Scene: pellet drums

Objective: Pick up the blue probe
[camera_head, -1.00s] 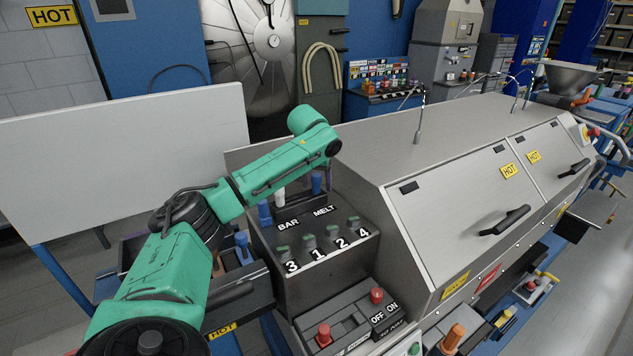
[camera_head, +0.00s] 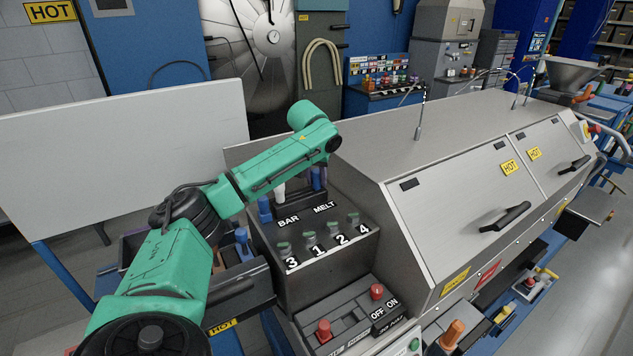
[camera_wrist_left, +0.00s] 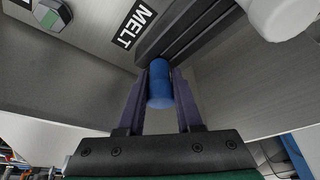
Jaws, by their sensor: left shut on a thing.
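The blue probe (camera_wrist_left: 160,86) is a short blue cylinder by the MELT label in the left wrist view. My left gripper (camera_wrist_left: 160,78) is shut on it, with one dark finger on each side. In the head view the blue probe (camera_head: 318,180) shows just below the end of my green left arm, at the back of the grey control panel (camera_head: 340,255). It looks upright at the MELT slot. Its lower end is hard to make out. My right gripper is not in view.
A white probe-like piece (camera_head: 280,190) stands beside it at the BAR label, with another blue piece (camera_head: 264,210) to the left. Several green-topped knobs (camera_head: 309,237) sit in front. The long grey machine housing (camera_head: 480,150) rises to the right.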

